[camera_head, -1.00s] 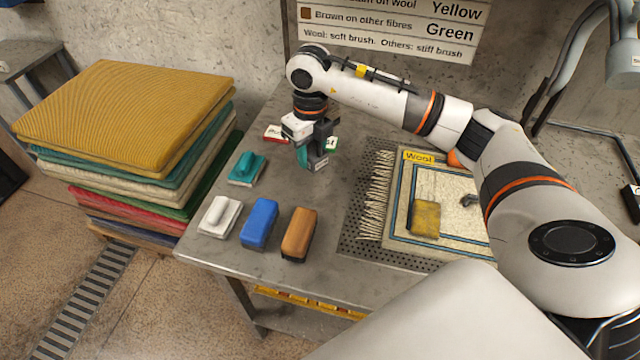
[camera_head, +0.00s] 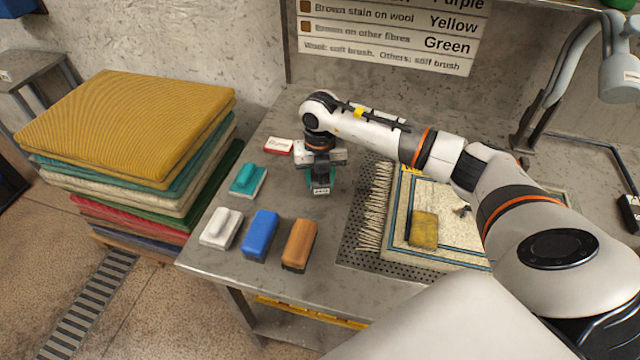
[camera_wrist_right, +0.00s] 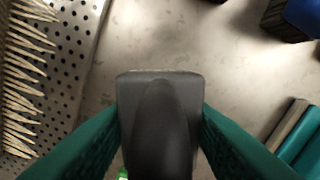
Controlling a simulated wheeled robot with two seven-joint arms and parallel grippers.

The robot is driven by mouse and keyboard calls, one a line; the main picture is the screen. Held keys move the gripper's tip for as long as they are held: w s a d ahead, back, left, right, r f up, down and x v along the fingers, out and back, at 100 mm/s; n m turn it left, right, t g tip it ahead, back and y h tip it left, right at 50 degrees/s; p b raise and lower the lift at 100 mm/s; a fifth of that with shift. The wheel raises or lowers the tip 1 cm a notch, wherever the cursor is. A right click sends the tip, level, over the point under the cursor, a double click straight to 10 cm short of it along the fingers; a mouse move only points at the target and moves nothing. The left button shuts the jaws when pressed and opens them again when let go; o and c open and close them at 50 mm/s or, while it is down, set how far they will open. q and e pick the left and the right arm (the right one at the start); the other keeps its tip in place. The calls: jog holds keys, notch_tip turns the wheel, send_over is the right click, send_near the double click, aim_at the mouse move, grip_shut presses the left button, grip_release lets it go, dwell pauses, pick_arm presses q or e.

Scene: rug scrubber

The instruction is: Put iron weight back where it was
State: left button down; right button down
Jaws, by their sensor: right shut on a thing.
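The iron weight (camera_wrist_right: 160,115) is a dark grey block with a rounded raised top, between the green fingers of my right gripper in the right wrist view. In the head view my right gripper (camera_head: 320,176) points down over the table, left of the rug's fringe, and is shut on the weight. A dark lower part of the weight with a small pale label (camera_head: 321,190) shows there. I cannot tell whether its underside touches the tabletop. My left gripper is not in view.
White (camera_head: 221,228), blue (camera_head: 260,235), brown (camera_head: 299,245) and teal (camera_head: 248,181) brushes or blocks stand left on the table (camera_head: 330,250). A red-and-white box (camera_head: 278,146) lies behind. The fringed rug (camera_head: 455,254) with a yellow sponge (camera_head: 424,229) lies right, on a perforated plate.

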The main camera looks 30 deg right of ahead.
aim_at(320, 187)
notch_tip(320, 187, down, 3)
jog(key=shift+r+p, duration=0.1)
jog(key=shift+p, duration=0.2)
jog(key=shift+f, duration=0.2)
jog(key=c, duration=0.8)
grip_release()
jog(key=shift+s, duration=0.1)
jog(key=shift+r, duration=0.4)
notch_tip(320, 187, up, 11)
jog(key=b, duration=0.3)
jog(key=shift+r, duration=0.2)
